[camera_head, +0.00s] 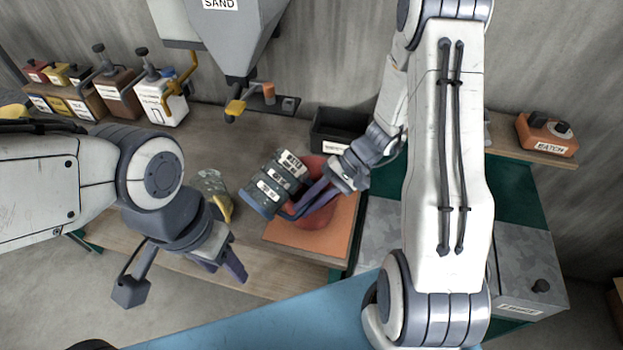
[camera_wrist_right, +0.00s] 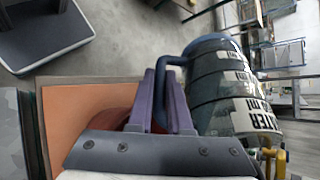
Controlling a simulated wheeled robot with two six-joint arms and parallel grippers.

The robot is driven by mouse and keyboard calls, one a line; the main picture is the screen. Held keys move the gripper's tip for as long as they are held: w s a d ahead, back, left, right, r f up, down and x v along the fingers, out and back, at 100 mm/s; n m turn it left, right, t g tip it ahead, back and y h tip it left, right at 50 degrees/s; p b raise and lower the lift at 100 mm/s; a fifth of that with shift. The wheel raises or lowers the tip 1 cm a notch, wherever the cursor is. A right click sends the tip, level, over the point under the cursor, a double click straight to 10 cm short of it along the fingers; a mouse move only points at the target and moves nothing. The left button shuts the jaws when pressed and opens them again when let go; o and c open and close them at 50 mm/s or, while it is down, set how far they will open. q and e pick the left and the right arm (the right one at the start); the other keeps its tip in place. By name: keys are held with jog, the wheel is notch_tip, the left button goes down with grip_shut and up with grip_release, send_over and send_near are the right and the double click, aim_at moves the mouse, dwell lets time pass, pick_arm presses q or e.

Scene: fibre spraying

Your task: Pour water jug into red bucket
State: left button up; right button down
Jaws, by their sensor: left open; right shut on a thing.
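The water jug (camera_head: 275,184) is a dark, clear-walled vessel with white label bands and a blue handle. It is tilted over the red bucket (camera_head: 315,236), which stands on an orange mat (camera_head: 340,240). My right gripper (camera_head: 308,204) is shut on the jug's handle. In the right wrist view the fingers (camera_wrist_right: 165,105) close around the blue handle, and the labelled jug (camera_wrist_right: 222,85) lies to their right. The bucket's red side (camera_wrist_right: 108,128) shows partly behind the fingers. The jug hides much of the bucket and its inside. My left gripper (camera_head: 222,270) is open and empty, left of the mat.
A glass jar with a yellow handle (camera_head: 212,188) stands left of the bucket. A sand hopper (camera_head: 225,40) hangs above the bench. A black bin (camera_head: 338,132) is behind the bucket. Labelled containers (camera_head: 118,95) line the back left. A batch box (camera_head: 547,135) sits at right.

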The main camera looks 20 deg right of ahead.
jog(key=shift+a+r+y, duration=0.1)
jog(key=shift+r+y, duration=0.05)
jog(key=shift+y, duration=0.15)
jog(key=shift+w+d+r+g+y, duration=0.15)
jog(key=shift+d+r+g+y, duration=0.05)
jog(key=shift+d+y, duration=0.2)
jog(key=shift+w+d+r+g+y, duration=0.15)
jog(key=shift+d+r+g+y, duration=0.1)
jog(key=shift+y, duration=0.25)
dwell(0.5)
jog(key=shift+r+m+g+y+b, duration=0.35)
jog(key=shift+r+y+b, duration=0.15)
jog(key=shift+y, duration=0.6)
dwell(0.8)
